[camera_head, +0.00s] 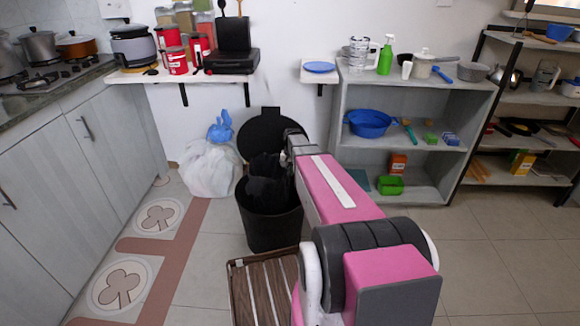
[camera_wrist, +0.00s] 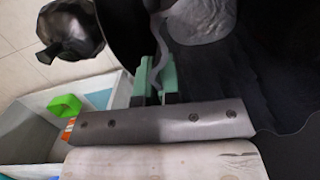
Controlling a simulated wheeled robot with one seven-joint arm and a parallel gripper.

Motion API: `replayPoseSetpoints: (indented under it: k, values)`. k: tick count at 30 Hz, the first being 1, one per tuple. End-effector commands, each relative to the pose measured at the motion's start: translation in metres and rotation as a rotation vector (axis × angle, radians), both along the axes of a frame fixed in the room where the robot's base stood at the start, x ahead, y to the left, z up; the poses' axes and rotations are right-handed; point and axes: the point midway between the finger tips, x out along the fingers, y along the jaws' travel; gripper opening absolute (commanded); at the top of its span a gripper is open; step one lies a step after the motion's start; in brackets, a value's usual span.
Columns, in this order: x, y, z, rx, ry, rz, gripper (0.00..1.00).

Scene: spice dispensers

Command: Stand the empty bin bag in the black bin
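The black bin (camera_head: 270,229) stands on the floor left of my arm, its round black lid (camera_head: 268,128) raised against the wall. The dark, crumpled bin bag (camera_head: 268,178) sits in the bin's mouth and rises above the rim towards my gripper. My gripper (camera_wrist: 154,72) has green fingers close together, with a thin grey fold of the bag between them. Dark bag material (camera_wrist: 255,75) fills the right of the wrist view. In the head view my arm hides the fingertips and the bin's right edge; whether the bag's bottom touches the bin floor is hidden.
A stuffed white bag with a blue one (camera_head: 212,165) on top lies left of the bin. A dark knotted bag (camera_wrist: 72,28) shows in the wrist view. A slatted wooden piece (camera_head: 262,290) is in front of the bin. A grey shelf (camera_head: 400,150) stands to the right.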

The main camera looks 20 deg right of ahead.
Motion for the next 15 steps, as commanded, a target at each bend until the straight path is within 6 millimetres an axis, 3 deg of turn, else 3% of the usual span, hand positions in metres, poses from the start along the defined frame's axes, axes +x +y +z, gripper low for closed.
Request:
replayPoseSetpoints:
  k: [15]
  values:
    - [0.001,0.000,-0.063,0.000,0.001,0.000,0.00]
